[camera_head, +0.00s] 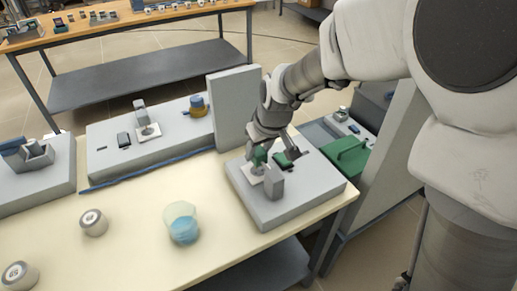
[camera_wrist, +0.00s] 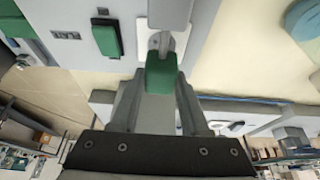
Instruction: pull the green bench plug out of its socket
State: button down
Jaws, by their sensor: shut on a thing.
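The green plug (camera_head: 260,157) is over the white socket plate (camera_head: 249,177) on the grey bench unit at the table's right end. My gripper (camera_head: 267,150) points down at it from above and is shut on the plug. In the wrist view the plug (camera_wrist: 161,76) sits between my gripper's fingers (camera_wrist: 160,98), with the white socket plate (camera_wrist: 142,48) partly behind it. A round grey part shows on the plate beside the plug. I cannot tell whether the plug's pins are in the socket.
A green rocker switch (camera_head: 290,158) and a grey upright block (camera_head: 274,184) stand close to the plug on the unit (camera_head: 300,203). A tall grey panel (camera_head: 233,108) rises behind. A beaker of blue liquid (camera_head: 182,224) stands to the left on the table.

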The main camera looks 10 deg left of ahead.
jog(key=shift+w+r, duration=0.1)
jog(key=shift+r, duration=0.15)
jog(key=c, duration=0.7)
grip_release()
jog(key=o, duration=0.3)
jog(key=p+v, duration=0.3)
jog(key=v, duration=1.4)
jog(key=shift+p, duration=0.3)
jog(key=shift+d+r, duration=0.1)
jog(key=shift+r, duration=0.05)
